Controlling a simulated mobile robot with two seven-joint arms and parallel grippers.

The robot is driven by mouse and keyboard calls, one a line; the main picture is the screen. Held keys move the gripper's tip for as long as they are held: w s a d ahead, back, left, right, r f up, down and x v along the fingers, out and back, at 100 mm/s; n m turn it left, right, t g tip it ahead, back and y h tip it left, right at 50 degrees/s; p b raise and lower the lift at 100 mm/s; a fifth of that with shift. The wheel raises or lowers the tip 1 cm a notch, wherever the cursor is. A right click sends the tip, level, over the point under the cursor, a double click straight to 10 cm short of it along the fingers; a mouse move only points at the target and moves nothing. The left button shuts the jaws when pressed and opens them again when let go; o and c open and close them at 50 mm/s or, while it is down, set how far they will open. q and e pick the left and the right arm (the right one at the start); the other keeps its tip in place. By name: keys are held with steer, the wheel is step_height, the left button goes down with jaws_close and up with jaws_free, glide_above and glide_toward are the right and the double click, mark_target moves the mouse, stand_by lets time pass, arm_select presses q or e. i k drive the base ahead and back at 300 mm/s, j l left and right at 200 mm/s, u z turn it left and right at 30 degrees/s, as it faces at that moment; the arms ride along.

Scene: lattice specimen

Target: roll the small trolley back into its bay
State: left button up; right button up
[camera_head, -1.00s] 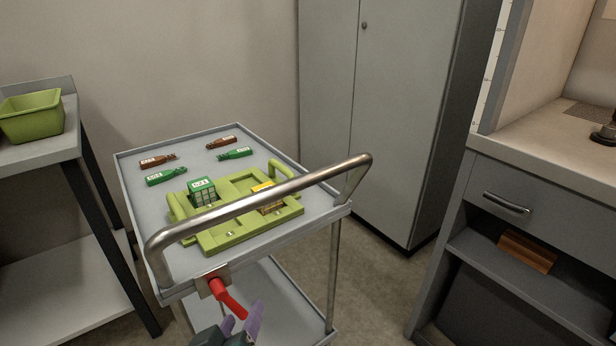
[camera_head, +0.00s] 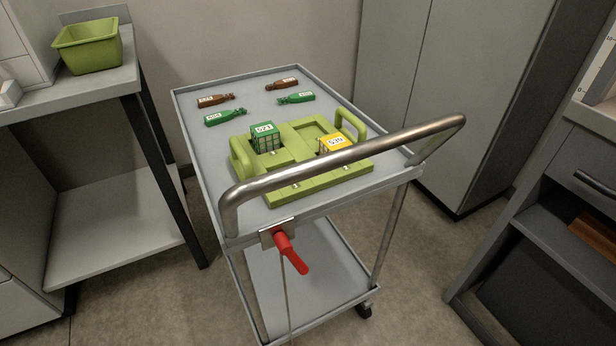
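The small trolley (camera_head: 205,152) stands in the middle of the view, with a grey top tray, a lower shelf (camera_head: 310,285) and a steel push handle (camera_head: 350,155) on its near side. A red lever (camera_head: 291,254) on a small plate hangs below the handle, pointing down to the right. On the top tray lies a green carrier (camera_head: 315,185) holding a green lattice cube (camera_head: 265,138) and a yellow cube (camera_head: 335,143). Several brown and green labelled pieces (camera_head: 226,116) lie behind it. Neither of my grippers shows.
A grey bench (camera_head: 85,92) with a green bin (camera_head: 88,45) stands left of the trolley. A tall grey cabinet (camera_head: 450,90) stands behind right. A drawer unit (camera_head: 560,195) is at the right edge. Floor (camera_head: 430,300) is open between trolley and drawer unit.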

mark_target(280, 304)
steer(key=i+j+z, duration=0.15)
steer(key=j, duration=0.6)
steer(key=j+z, duration=0.2)
steer(key=j, duration=0.55)
